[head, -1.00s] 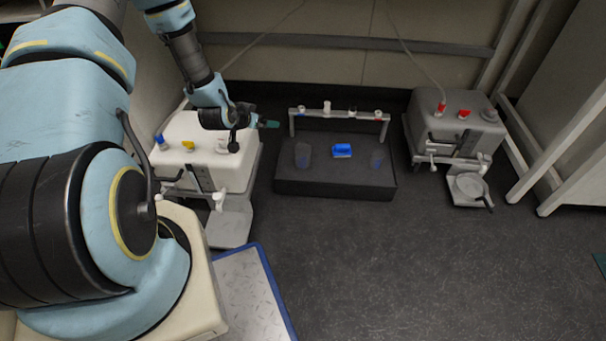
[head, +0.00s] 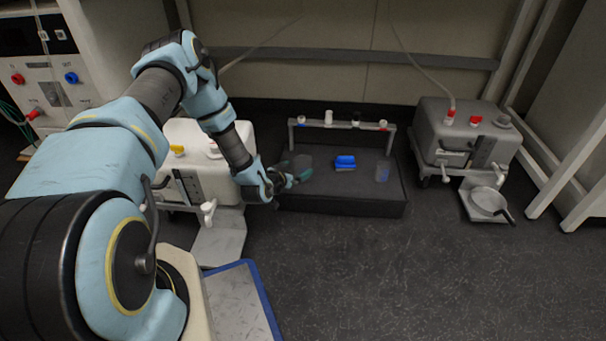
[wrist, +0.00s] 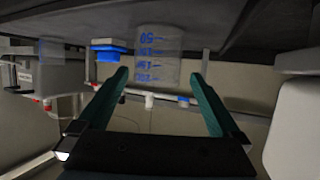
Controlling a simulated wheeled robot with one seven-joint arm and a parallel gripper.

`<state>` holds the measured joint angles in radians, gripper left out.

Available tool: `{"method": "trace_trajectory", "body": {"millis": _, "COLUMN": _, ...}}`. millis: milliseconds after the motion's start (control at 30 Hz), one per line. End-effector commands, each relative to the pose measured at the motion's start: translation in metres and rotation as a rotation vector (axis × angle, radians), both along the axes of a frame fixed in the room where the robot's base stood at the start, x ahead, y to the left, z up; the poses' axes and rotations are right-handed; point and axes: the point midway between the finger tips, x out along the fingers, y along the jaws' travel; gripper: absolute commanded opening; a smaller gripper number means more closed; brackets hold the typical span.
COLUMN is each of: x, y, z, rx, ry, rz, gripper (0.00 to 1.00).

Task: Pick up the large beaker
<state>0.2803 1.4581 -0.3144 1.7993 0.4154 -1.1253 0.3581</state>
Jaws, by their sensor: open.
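The large beaker (head: 303,162) is clear and stands at the left end of a low black platform (head: 345,205) in the head view. In the wrist view, which is upside down, the beaker (wrist: 158,55) with blue scale marks appears between the open fingers. My gripper (head: 298,175) has teal fingers and is open and empty at the beaker's near left side. Its fingers (wrist: 160,76) point toward the beaker, and I cannot tell whether they touch it. The gripper partly hides the beaker in the head view.
A rack (head: 340,124) with small caps is behind. A white machine (head: 190,145) is left; a grey machine (head: 465,125) is right. Open floor lies in front.

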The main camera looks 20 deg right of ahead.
Motion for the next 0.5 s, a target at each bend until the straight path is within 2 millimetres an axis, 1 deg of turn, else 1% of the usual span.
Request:
{"method": "trace_trajectory", "body": {"millis": 233, "x": 0.012, "y": -0.022, "z": -0.023, "rx": -0.002, "ry": -0.001, "rz": 0.0, "gripper": 1.0}}
{"method": "trace_trajectory", "body": {"millis": 400, "x": 0.024, "y": -0.035, "z": -0.027, "rx": -0.001, "ry": -0.001, "rz": 0.0, "gripper": 1.0}}
{"method": "trace_trajectory", "body": {"millis": 500, "x": 0.026, "y": -0.037, "z": -0.027, "rx": -0.001, "ry": 0.001, "rz": 0.0, "gripper": 1.0}}
